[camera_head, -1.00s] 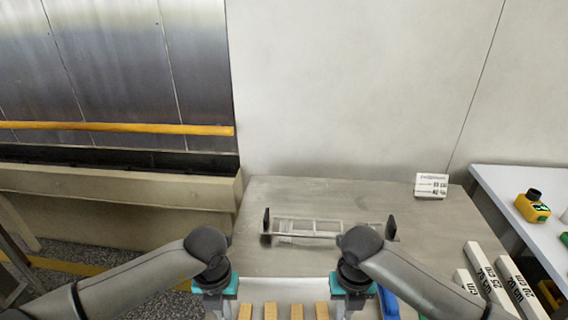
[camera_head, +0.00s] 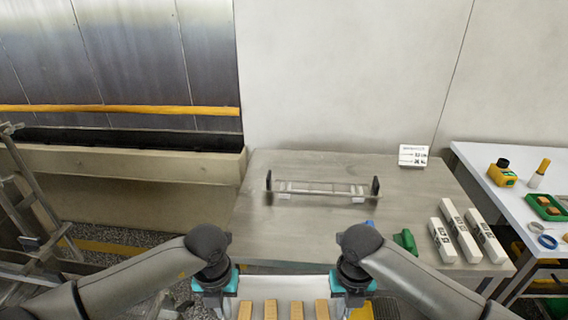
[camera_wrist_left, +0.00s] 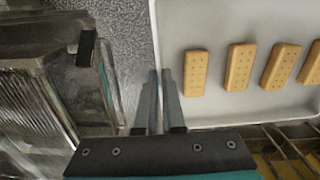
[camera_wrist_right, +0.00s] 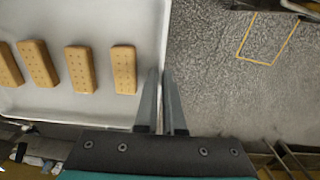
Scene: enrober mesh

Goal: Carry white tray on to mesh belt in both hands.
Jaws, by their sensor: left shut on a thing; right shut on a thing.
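The white tray (camera_head: 284,286) is at the bottom middle of the head view, with several tan biscuits in a row on it. My left gripper (camera_head: 218,296) is shut on the tray's left edge; the left wrist view shows its fingers (camera_wrist_left: 160,75) at the rim beside the biscuits (camera_wrist_left: 238,66). My right gripper (camera_head: 351,294) is shut on the right edge; its fingers (camera_wrist_right: 163,72) show at the rim in the right wrist view. The tray looks about level and is held clear of the table. I cannot make out a mesh belt for certain.
A grey metal table (camera_head: 300,225) stands ahead, bearing a low frame with dark end plates (camera_head: 320,189), a small sign (camera_head: 413,156), a green object (camera_head: 405,241) and white labelled blocks (camera_head: 458,232). A white bench (camera_head: 500,160) is at right, a metal ladder-like frame (camera_head: 35,195) at left.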

